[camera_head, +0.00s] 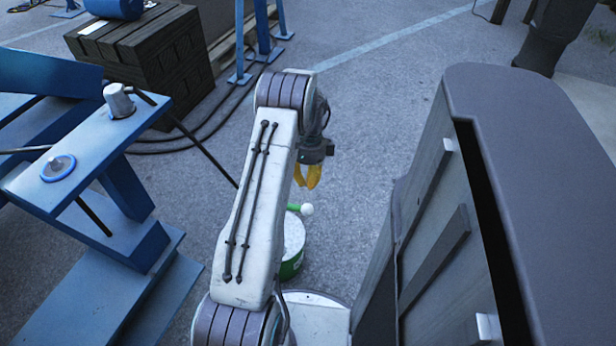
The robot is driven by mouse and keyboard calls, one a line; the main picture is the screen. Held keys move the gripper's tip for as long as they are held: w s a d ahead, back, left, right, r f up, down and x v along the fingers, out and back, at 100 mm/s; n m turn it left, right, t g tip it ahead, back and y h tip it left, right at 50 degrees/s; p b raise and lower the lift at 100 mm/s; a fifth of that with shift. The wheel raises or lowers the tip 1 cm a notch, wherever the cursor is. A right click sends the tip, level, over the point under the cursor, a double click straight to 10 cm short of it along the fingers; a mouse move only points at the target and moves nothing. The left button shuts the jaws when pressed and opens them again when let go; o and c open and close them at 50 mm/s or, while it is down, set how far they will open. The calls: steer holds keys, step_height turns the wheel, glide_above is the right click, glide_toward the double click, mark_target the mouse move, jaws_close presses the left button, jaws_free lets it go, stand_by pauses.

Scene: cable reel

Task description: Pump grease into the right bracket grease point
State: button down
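My gripper (306,178), with yellow fingers, hangs from the end of my white arm near the middle of the view. The two fingers look apart, with nothing seen between them. Just below it in the picture is a green and white bucket (292,246), partly hidden by my arm. A green lever with a white ball end (307,209) shows at its top. A blue steel bracket (75,150) stands at the left. On it are a small round fitting with a blue ring (58,168) and a grey metal cylinder (118,101). I cannot tell which is the grease point.
A large dark grey cabinet-like body (540,150) fills the right side. A dark slatted stack (145,60) and blue stands (262,35) are at the back left. Black cables (190,142) lie on the ground. Grey pavement (375,110) is open between my arm and the cabinet.

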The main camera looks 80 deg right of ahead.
mark_target(310, 208)
steer(key=shift+a+f+b, duration=0.25)
steer(key=shift+f+b, duration=0.5)
steer(key=shift+f, duration=0.6)
steer(key=shift+a+f+b, duration=0.3)
steer(key=shift+f+b, duration=0.45)
steer(key=shift+f, duration=0.65)
steer(key=shift+a+f+b, duration=0.25)
steer(key=shift+f+b, duration=0.5)
steer(key=shift+f, duration=0.6)
steer(key=shift+s+a+f+b, duration=0.1)
steer(key=shift+s+f+b, duration=0.15)
steer(key=shift+f, duration=0.25)
steer(key=shift+s+a+f+b, duration=0.1)
steer(key=shift+s+f, duration=0.1)
steer(key=shift+f, duration=0.3)
step_height(310, 208, down, 13)
steer(key=s+b, duration=0.2)
steer(key=b, duration=0.5)
steer(key=shift+a, duration=0.25)
steer(key=shift+s, duration=0.1)
